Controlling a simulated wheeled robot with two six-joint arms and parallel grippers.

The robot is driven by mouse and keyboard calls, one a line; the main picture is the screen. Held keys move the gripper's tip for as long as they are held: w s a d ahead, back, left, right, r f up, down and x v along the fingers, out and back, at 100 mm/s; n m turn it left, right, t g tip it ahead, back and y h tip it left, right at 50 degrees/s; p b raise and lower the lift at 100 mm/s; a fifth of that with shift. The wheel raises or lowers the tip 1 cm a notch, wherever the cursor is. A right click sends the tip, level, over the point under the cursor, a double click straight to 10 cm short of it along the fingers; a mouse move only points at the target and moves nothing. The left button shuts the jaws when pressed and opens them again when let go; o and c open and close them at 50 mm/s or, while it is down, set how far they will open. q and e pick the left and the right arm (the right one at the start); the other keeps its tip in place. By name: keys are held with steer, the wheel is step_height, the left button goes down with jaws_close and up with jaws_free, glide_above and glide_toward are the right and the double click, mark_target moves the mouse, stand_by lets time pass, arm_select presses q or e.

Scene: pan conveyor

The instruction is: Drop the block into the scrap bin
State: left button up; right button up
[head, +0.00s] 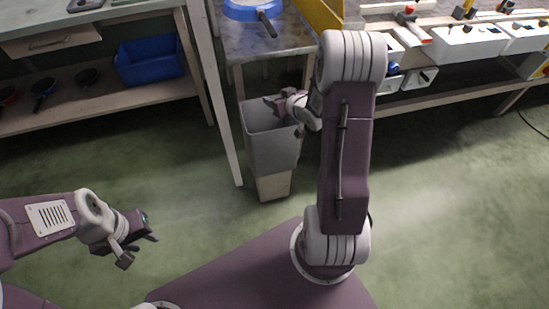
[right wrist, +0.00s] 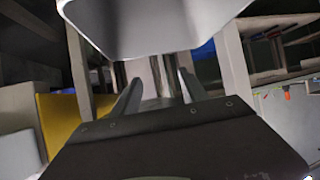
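The scrap bin is the tall grey bin (head: 270,152) in the middle of the head view, standing on a pale base. My right gripper (head: 285,116) is at its open top, by the rim. In the right wrist view the two fingers (right wrist: 158,90) are apart, with nothing clearly held between them, and a pale grey wall (right wrist: 150,25), apparently of the bin, fills the top. I cannot make out the block in either view. The bin's inside is mostly hidden. My left gripper (head: 138,250) is open and empty, low at the left, over the floor.
A workbench (head: 290,37) with a blue-rimmed pan (head: 252,10) and a yellow panel (head: 322,14) stands behind the bin. A shelf at left holds a blue crate (head: 150,61) and dark pans (head: 42,92). Green floor (head: 450,200) is clear at right.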

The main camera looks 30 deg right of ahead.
steer(key=p+v, duration=0.3)
steer(key=v, duration=0.6)
stand_by(0.4)
